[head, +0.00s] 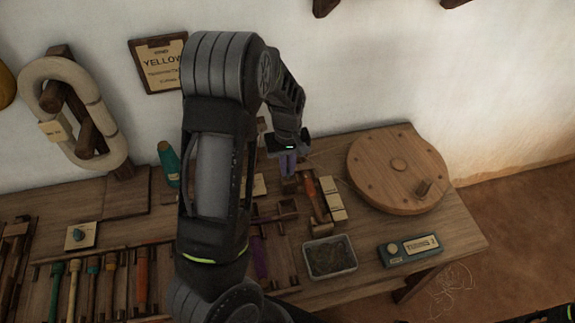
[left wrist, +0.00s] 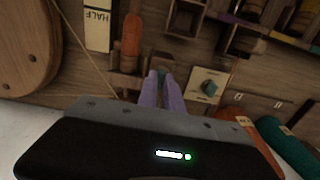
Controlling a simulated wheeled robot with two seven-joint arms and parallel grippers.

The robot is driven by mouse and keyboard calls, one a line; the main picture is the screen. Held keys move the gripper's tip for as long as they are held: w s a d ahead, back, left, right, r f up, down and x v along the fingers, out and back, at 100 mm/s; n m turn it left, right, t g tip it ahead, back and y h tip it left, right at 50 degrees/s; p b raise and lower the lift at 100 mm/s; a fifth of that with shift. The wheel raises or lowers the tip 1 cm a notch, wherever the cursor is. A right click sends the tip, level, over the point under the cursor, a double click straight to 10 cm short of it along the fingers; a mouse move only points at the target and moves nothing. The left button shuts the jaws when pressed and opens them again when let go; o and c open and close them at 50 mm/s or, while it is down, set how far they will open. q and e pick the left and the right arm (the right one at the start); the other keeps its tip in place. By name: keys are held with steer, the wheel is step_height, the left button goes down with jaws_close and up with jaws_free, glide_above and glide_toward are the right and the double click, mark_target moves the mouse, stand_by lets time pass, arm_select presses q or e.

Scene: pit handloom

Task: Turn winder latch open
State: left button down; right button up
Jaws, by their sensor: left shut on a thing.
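My left gripper (head: 289,172) reaches down from the arm to the back of the wooden bench. In the left wrist view its two lavender fingers (left wrist: 160,92) are close together, with a small teal piece (left wrist: 161,74) between the tips. This piece appears to be the winder latch; most of it is hidden by the fingers, so its angle cannot be told. It sits at a small wooden block beside an orange bobbin (left wrist: 131,36). The orange bobbin also shows in the head view (head: 311,188).
A round wooden disc (head: 398,166) with a peg stands right of the gripper. A grey tray (head: 330,258) and a teal labelled box (head: 409,250) lie near the front edge. A teal knob on a card (left wrist: 209,87) is close beside the fingers. A white wall rises behind.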

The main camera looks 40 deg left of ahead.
stand_by(0.3)
arm_select(q)
steer(key=c, duration=1.5)
jaws_free()
steer(key=shift+r, duration=0.1)
step_height(320, 180, up, 8)
steer(key=shift+f, duration=0.15)
